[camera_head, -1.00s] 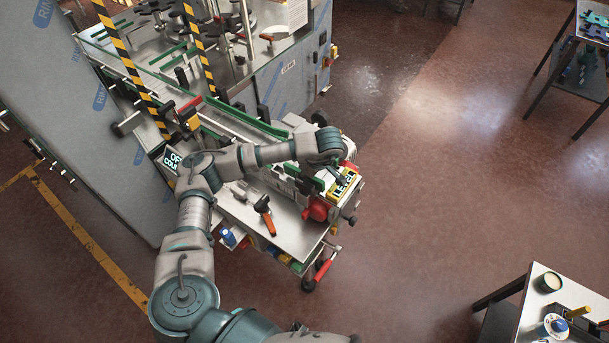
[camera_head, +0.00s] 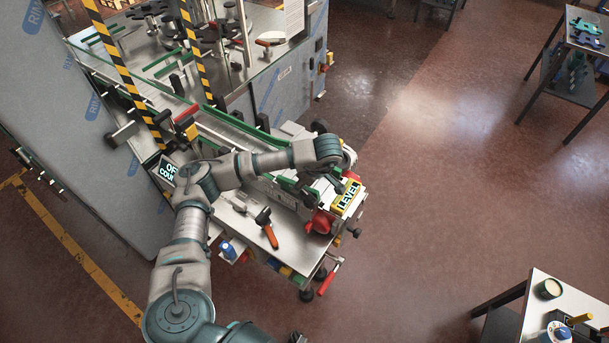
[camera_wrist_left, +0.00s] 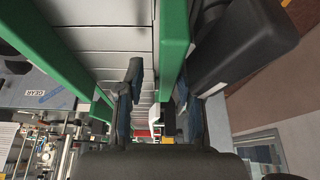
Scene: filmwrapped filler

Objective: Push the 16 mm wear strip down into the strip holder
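Green strips run along the slatted conveyor (camera_head: 285,195). In the left wrist view one green strip (camera_wrist_left: 173,45) reaches toward the space between my fingers, and a wider green rail (camera_wrist_left: 55,45) lies on the left. I cannot tell for certain which green piece is the 16 mm wear strip, and no strip holder can be made out. My right gripper does not show.
A steel shelf (camera_head: 246,222) beside the conveyor holds an orange-handled tool (camera_head: 269,234). A red part (camera_head: 320,222) sits below the LEVEL label. Striped posts (camera_head: 195,50) stand behind my left arm. A small table (camera_head: 540,290) is at lower right.

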